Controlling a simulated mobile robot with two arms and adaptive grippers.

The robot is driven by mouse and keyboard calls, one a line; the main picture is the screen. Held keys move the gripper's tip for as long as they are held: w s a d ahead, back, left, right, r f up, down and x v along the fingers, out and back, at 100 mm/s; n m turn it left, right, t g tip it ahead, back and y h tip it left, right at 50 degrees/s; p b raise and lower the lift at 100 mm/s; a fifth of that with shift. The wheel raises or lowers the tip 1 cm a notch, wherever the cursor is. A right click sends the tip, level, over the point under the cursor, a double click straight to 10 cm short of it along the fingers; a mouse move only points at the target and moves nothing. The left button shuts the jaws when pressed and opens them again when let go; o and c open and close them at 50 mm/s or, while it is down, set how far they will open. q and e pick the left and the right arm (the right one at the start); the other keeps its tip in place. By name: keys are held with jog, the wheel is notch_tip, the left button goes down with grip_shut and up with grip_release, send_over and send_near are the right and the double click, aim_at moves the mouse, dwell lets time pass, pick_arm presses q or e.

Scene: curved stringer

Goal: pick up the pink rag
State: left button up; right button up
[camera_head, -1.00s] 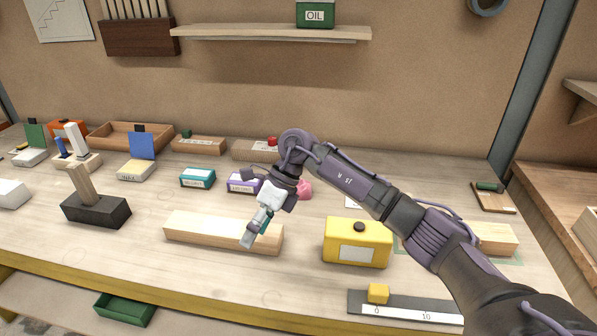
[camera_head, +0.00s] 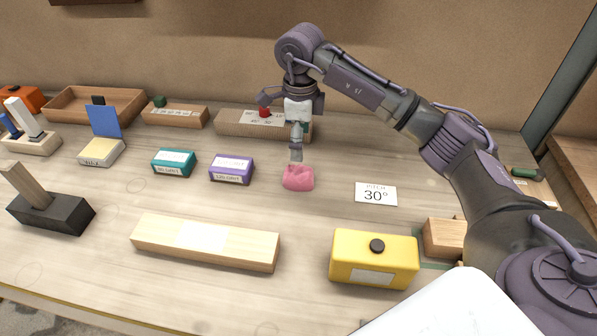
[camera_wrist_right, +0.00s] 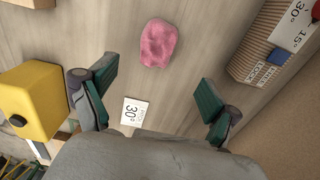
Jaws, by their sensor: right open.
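The pink rag (camera_head: 298,177) lies crumpled on the bench, right of the purple block. It also shows in the right wrist view (camera_wrist_right: 158,43), beyond the fingertips and roughly between their lines. My right gripper (camera_head: 296,155) points down just above and behind the rag in the head view. In the right wrist view the right gripper (camera_wrist_right: 150,92) has its two green-padded fingers wide apart with nothing between them. The rag looks apart from the fingers. My left gripper is in no view.
A purple block (camera_head: 232,169) and a teal block (camera_head: 174,162) stand left of the rag. A card marked 30° (camera_head: 376,194) lies to its right. A wooden block with a red knob (camera_head: 236,124) is behind. A long wooden beam (camera_head: 205,242) and a yellow box (camera_head: 373,258) stand in front.

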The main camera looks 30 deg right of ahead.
aim_at(299, 168)
notch_tip(299, 168, down, 4)
jog(key=shift+f, duration=0.15)
jog(key=f, duration=0.1)
jog(key=f+p, duration=0.1)
jog(key=f, duration=0.2)
jog(key=shift+s+a+f+p, duration=0.1)
jog(key=shift+s+a+p, duration=0.1)
jog(key=shift+a+p, duration=0.15)
jog(key=shift+d+f, duration=0.1)
jog(key=shift+f, duration=0.4)
jog(key=c, duration=1.2)
jog(key=shift+w+r, duration=0.1)
jog(key=shift+r, duration=0.6)
notch_tip(299, 168, up, 3)
jog(key=shift+f+b, duration=0.1)
jog(key=shift+b, duration=0.45)
jog(key=s+r, duration=0.2)
jog(key=s, duration=0.1)
jog(key=s+d+r+b, duration=0.1)
jog(key=s+r, duration=0.1)
jog(key=s, duration=0.2)
jog(key=s+d+r+b, duration=0.1)
jog(key=s+r, duration=0.2)
jog(key=s, duration=0.1)
jog(key=shift+s+d, duration=0.25)
